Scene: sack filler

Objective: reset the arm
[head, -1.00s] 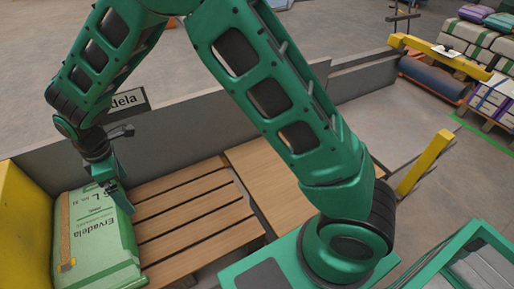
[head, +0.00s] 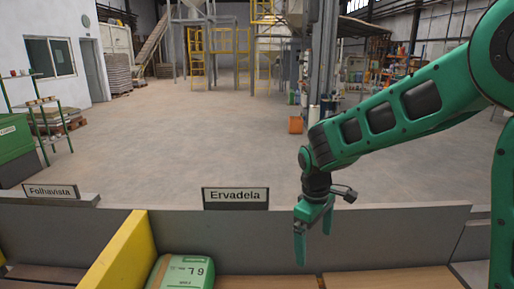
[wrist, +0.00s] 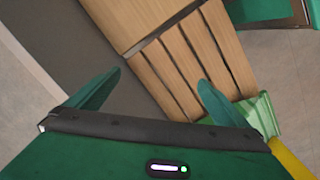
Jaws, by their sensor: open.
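My green arm reaches in from the right in the head view. My gripper (head: 314,236) hangs at its end, pointing down, with its two fingers spread and nothing between them. It is above the bay under the Ervadela sign, to the right of a green and white sack (head: 182,272). In the wrist view my gripper (wrist: 147,98) also shows open and empty, above a slatted wooden pallet (wrist: 180,70). Part of the green sack (wrist: 258,118) shows there beyond the right finger.
The Ervadela sign (head: 236,198) stands on the grey low wall (head: 370,238) behind the bay. A yellow divider (head: 120,255) separates it from the bay with the Folhavista sign (head: 52,191). The floor beyond the wall is wide and clear.

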